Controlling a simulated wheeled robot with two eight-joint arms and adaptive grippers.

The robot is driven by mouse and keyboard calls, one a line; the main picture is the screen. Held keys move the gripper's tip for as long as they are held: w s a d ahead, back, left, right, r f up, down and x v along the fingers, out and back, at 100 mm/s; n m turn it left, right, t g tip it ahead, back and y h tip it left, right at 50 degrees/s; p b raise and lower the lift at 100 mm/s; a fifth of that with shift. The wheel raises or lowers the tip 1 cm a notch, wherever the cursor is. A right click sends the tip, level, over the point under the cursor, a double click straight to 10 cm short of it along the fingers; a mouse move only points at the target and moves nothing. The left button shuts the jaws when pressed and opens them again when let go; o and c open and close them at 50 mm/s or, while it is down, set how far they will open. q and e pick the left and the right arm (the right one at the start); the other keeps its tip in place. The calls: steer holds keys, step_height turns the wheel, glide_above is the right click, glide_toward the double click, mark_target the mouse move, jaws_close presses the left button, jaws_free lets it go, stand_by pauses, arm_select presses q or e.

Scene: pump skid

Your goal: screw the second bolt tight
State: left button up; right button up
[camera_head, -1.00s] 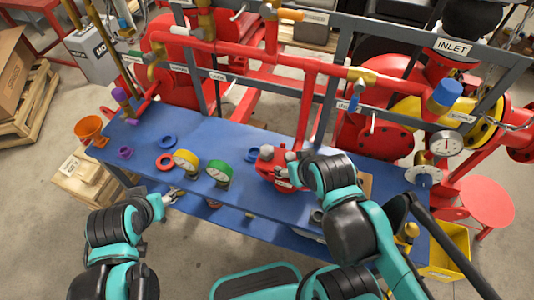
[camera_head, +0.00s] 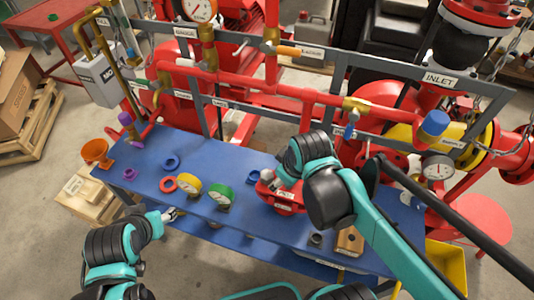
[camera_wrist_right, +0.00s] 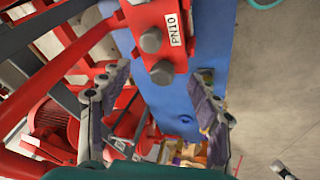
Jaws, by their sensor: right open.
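A red block with a white PN10 label (camera_wrist_right: 175,28) fills the top of the right wrist view. It carries grey bolt heads, one (camera_wrist_right: 151,40) beside the label and one (camera_wrist_right: 162,72) near the block's lower edge. The lower bolt head appears between my right gripper's (camera_wrist_right: 158,75) spread fingertips; I cannot tell how far apart in depth they are. The gripper is open and empty. In the head view the red fixture (camera_head: 284,203) sits on the blue bench, partly hidden by my right wrist. My left gripper (camera_head: 172,214) is at the bench's front edge, too small to judge.
Red pipes and a grey frame (camera_head: 262,116) stand behind. A yellow bin (camera_head: 447,264) is at right.

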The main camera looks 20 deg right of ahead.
mark_target(267, 175)
steer(key=w+a+n+g+p, duration=0.1)
steer(key=w+n+p, duration=0.1)
steer(key=n, duration=0.1)
steer(key=w+a+n+g+p, duration=0.1)
steer(key=w+n+g+p, duration=0.1)
steer(key=n, duration=0.2)
steer(key=w+a+r+n+g+p, duration=0.1)
steer(key=w+n+p, duration=0.1)
steer(key=n, duration=0.2)
steer(key=shift+w+a, duration=0.1)
steer(key=shift+w, duration=0.3)
steer(key=shift+f+n+g, duration=0.2)
steer(key=shift+n+g, duration=0.1)
step_height(267, 175, down, 8)
steer(key=shift+r+b, duration=0.2)
steer(key=shift+b, duration=0.75)
